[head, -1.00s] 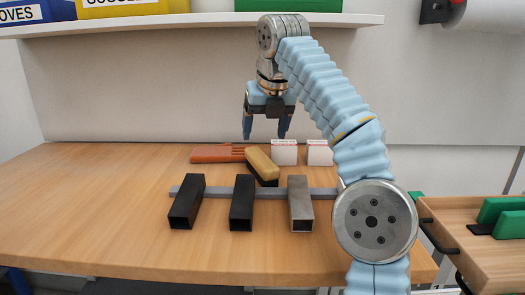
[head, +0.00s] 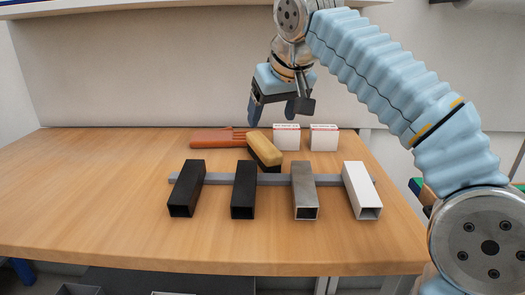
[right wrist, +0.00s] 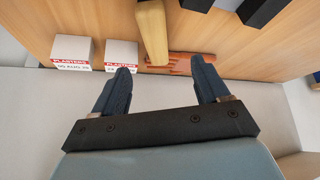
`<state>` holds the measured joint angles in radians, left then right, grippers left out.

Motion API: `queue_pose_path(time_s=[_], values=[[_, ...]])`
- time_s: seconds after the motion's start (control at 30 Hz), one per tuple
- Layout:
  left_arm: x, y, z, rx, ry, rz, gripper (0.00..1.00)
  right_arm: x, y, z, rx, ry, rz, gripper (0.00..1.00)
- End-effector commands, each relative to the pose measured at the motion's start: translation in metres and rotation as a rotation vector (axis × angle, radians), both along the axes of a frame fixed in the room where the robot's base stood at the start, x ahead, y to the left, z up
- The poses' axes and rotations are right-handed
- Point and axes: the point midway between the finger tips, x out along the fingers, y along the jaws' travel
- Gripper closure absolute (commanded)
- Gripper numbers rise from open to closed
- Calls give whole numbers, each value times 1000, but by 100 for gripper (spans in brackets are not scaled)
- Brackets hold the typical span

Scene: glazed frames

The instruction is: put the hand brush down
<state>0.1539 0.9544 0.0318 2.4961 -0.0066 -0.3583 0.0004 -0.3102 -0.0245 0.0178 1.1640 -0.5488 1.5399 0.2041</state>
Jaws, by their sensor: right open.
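The hand brush (head: 263,146), with a yellowish wooden top and a black underside, rests on the table behind the grey bar, near its middle. It also shows in the right wrist view (right wrist: 152,32), at the top, beyond the fingertips. My right gripper (head: 272,112) is open and empty, above and behind the brush and apart from it. Both its fingers show spread in the right wrist view (right wrist: 160,80), with nothing between them. My left gripper is not in view.
Two black tubes (head: 187,190) (head: 244,190), a grey metal tube (head: 304,190) and a white tube (head: 361,190) lie across a grey bar (head: 330,180). The table's left side (head: 90,190) is clear.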

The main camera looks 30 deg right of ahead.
Motion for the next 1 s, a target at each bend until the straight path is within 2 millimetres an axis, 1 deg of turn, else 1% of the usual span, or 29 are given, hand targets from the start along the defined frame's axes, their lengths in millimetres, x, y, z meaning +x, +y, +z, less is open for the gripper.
queue_pose_path(time_s=[0.07,0.17,0.4,0.5,0.67,0.87,0.9,1.0], values=[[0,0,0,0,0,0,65,0,-1,-2,26,-5,-38,26],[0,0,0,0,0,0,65,5,-2,-11,37,-5,-56,26],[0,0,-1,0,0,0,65,31,-6,-54,36,-3,-55,26],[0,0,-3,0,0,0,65,40,-8,-66,35,-6,-54,26],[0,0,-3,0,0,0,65,47,-10,-76,36,-6,-55,26],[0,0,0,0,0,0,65,66,-20,-97,36,-4,-54,26],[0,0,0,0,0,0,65,69,-20,-103,35,-4,-53,26],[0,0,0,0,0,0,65,75,-21,-111,35,-6,-54,26]])
